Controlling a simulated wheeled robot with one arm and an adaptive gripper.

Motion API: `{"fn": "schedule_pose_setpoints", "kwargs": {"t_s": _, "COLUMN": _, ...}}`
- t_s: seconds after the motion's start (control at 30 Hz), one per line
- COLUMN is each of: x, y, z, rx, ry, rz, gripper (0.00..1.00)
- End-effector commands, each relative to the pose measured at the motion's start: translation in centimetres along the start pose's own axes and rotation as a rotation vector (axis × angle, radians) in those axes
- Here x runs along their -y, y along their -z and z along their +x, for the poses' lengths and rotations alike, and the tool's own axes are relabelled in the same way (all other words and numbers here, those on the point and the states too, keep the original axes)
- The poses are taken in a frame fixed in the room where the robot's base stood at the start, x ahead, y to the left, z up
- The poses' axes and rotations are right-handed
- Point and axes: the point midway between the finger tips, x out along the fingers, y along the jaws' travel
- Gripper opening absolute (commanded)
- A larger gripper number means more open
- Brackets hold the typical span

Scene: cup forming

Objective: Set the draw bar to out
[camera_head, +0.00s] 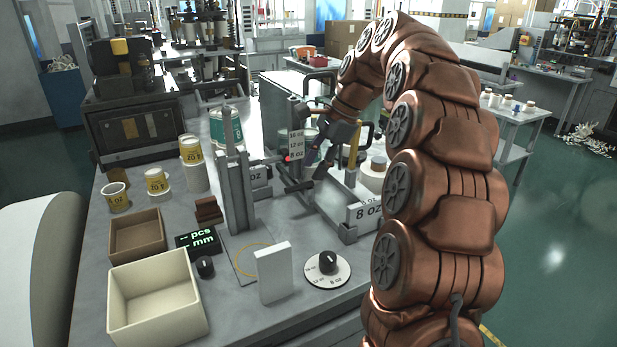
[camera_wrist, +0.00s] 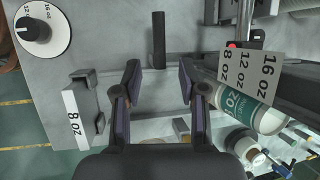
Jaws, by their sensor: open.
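My gripper (camera_head: 312,172) reaches down over the bench by the grey forming fixture (camera_head: 238,190). In the wrist view my gripper (camera_wrist: 159,80) is open, its two dark fingers apart with nothing between them. A short dark bar (camera_wrist: 158,40) lies just beyond the fingertips, in line with the gap and apart from both fingers. It looks like the draw bar, but I cannot be sure. In the head view my gripper and the fixture hide that spot. A plate marked 16, 12 and 8 OZ (camera_wrist: 248,80) stands right of the fingers, with a red dot near it.
A dial (camera_head: 327,264) and a white block (camera_head: 273,272) stand at the bench front. An 8 OZ bracket (camera_head: 362,214) is right of the fixture. Two open boxes (camera_head: 152,300) and several cups (camera_head: 157,182) are at the left. Rolls (camera_head: 373,174) stand behind the bracket.

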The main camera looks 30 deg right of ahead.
Motion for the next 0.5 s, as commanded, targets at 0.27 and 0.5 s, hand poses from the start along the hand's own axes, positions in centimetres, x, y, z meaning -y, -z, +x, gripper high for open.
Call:
{"fn": "schedule_pose_setpoints", "kwargs": {"t_s": 0.27, "x": -0.1, "y": -0.1, "z": 2.7, "rx": 0.002, "ry": -0.005, "rz": 0.001, "gripper": 0.41}}
{"fn": "schedule_pose_setpoints", "kwargs": {"t_s": 0.5, "x": 0.0, "y": 0.0, "z": 3.8, "rx": -0.001, "ry": 0.000, "rz": 0.001, "gripper": 0.41}}
